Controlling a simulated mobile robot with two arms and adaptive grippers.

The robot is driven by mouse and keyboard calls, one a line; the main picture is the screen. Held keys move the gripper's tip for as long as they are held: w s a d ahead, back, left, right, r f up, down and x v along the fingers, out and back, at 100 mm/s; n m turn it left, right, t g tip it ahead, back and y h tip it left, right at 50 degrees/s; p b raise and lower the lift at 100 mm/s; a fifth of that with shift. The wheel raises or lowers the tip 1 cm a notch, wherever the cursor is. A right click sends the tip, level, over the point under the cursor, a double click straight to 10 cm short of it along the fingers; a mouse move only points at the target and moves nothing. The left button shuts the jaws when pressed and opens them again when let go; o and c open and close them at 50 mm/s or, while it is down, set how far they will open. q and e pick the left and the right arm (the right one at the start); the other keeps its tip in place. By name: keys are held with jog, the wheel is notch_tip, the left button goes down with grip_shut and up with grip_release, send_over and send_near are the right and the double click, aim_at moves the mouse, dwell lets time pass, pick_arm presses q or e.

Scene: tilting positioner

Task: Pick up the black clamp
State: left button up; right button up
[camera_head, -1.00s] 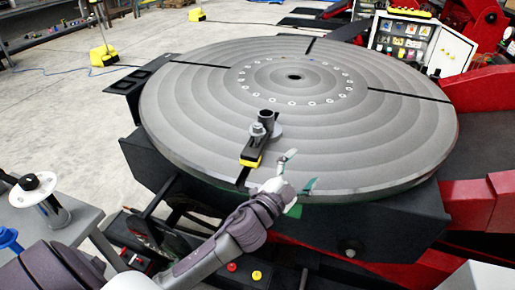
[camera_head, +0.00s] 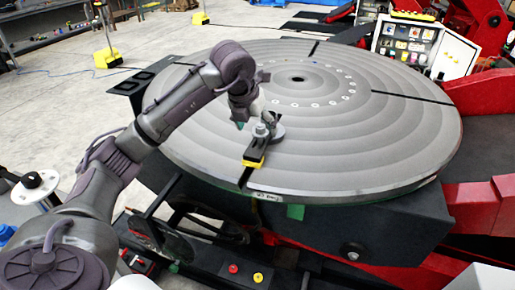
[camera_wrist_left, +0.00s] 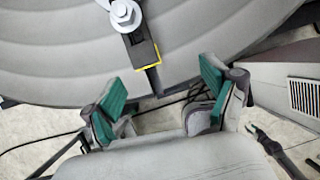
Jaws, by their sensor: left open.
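The black clamp (camera_head: 257,152) with a yellow front end and a light metal bolt lies near the front edge of the grey round turntable (camera_head: 400,150). My left gripper (camera_head: 242,121) is over the turntable, just behind and left of the clamp's bolt. Its fingers are mostly hidden there. In the left wrist view the left gripper (camera_wrist_left: 161,82) is open and empty, with green pads apart. The clamp (camera_wrist_left: 141,48) shows ahead of the fingers, not between them. My right gripper is in neither view.
A grey workbench (camera_head: 25,210) with a metal piece stands at the lower left. Red machine parts (camera_head: 480,205) are at the right. An open cabinet (camera_head: 410,45) stands behind the turntable. Most of the turntable's top is clear.

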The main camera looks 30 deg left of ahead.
pick_arm(q)
jog(key=a, duration=0.2)
jog(key=y+p, duration=0.1)
send_over(255, 149)
jog(key=s, duration=0.3)
jog(key=shift+n, duration=0.4)
jog(key=f, duration=0.4)
jog(key=d+f, duration=0.1)
jog(key=f, duration=0.1)
jog(key=shift+w+f, duration=0.1)
jog(key=shift+f, duration=0.3)
jog(key=p+x, duration=0.2)
jog(key=x, duration=0.3)
jog(key=shift+a, duration=0.15)
jog(key=shift+f, duration=0.25)
grip_shut()
jog(key=shift+r, duration=0.15)
